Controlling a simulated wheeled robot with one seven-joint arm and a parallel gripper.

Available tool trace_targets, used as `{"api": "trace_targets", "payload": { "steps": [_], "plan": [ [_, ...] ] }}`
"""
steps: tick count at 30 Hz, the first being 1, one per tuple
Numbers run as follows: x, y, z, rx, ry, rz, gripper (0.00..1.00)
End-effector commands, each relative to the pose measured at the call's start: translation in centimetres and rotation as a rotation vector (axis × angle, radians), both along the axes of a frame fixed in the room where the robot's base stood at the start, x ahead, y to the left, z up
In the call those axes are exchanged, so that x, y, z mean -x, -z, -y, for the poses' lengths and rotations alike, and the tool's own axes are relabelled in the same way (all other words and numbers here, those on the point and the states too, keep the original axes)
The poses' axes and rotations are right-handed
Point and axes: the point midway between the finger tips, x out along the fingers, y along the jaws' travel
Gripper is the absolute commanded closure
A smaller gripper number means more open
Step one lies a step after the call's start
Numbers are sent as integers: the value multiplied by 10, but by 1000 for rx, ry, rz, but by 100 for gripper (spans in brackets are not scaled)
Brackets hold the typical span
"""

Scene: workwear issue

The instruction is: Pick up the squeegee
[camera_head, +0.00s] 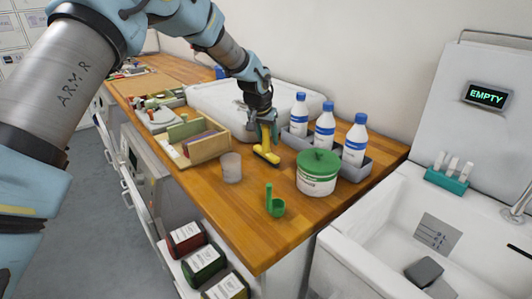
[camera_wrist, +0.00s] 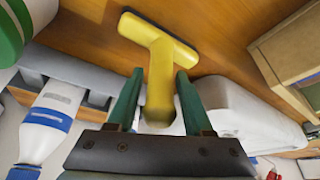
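The yellow T-shaped squeegee (camera_head: 267,156) is at the wooden counter, below my gripper (camera_head: 265,128) in the head view. Its wide head looks to be at the counter surface, with the handle rising toward my gripper. In the wrist view the squeegee (camera_wrist: 161,70) has its handle between the two green fingers of my gripper (camera_wrist: 160,74). The fingers are open, with a narrow gap on each side of the handle.
A white tub with a green lid (camera_head: 319,172), a grey cup (camera_head: 231,167) and a green scoop (camera_head: 275,203) stand nearby. Blue-capped bottles (camera_head: 324,125) sit in a grey tray behind. A wooden organiser (camera_head: 208,148) is to the left.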

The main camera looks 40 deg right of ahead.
Motion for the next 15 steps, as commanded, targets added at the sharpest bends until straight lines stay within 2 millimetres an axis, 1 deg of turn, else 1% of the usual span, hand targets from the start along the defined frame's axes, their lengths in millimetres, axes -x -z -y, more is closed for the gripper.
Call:
{"api": "trace_targets", "payload": {
  "steps": [1, 2, 12, 13, 15],
  "plan": [
    [0, 0, 0, 0, 0, 0, 55],
    [0, 0, 0, 0, 0, 0, 59],
    [0, 0, 0, 0, 0, 0, 97],
    [0, 0, 0, 0, 0, 0, 100],
    [0, 0, 0, 0, 0, 0, 100]
  ]
}}
